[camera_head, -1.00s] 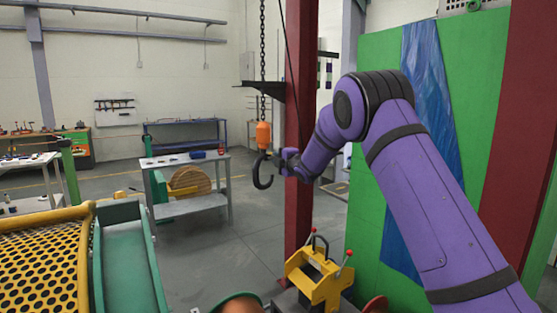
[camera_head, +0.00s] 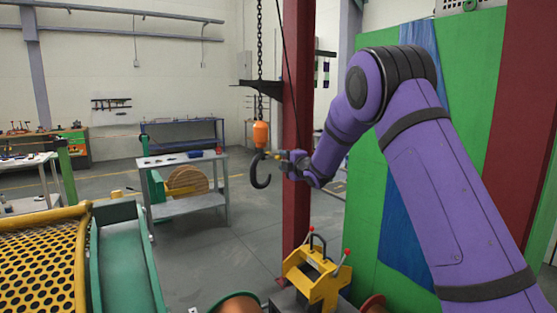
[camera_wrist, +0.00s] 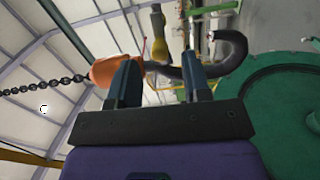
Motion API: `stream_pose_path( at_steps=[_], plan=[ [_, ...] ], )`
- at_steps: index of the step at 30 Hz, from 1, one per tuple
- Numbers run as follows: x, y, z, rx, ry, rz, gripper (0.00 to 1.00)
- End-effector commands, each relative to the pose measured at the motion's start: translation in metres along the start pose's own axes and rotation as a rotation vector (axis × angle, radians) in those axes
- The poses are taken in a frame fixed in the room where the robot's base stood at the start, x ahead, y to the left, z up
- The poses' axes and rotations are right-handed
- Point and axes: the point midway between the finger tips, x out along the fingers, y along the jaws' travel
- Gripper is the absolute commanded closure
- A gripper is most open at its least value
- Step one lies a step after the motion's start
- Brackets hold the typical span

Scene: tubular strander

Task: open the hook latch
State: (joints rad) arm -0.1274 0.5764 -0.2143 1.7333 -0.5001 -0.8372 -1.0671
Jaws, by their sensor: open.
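The crane hook (camera_head: 261,172) is black and hangs below an orange block (camera_head: 261,134) on a chain. A small yellow piece (camera_head: 269,156), perhaps the latch, shows at the hook's mouth. My gripper (camera_head: 281,158) is just right of the hook, level with its mouth. In the wrist view the hook (camera_wrist: 232,50) curves beyond the right finger, with the orange block (camera_wrist: 106,70) behind the left finger. My gripper (camera_wrist: 160,58) is open there, and a yellow part (camera_wrist: 156,53) shows between its fingertips. Contact with the latch cannot be told.
A dark red column (camera_head: 297,215) stands behind my gripper. A yellow frame (camera_head: 318,277) with red-tipped levers stands below. A grey workbench (camera_head: 185,160) is behind to the left, and a green panel (camera_head: 360,215) stands to the right. Open floor lies below the hook.

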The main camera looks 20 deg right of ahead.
Motion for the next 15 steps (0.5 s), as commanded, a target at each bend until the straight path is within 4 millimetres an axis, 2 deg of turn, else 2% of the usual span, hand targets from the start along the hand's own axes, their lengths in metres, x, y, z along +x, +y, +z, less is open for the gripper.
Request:
stream_pose_path(
  at_steps=[1,6,15],
  plan=[
    [-0.010,0.000,0.000,0.000,-0.001,-0.001,0.56],
    [-0.035,0.000,0.000,0.000,0.000,0.001,0.56],
    [-0.048,-0.001,0.000,0.000,0.001,-0.001,0.56]
  ],
)
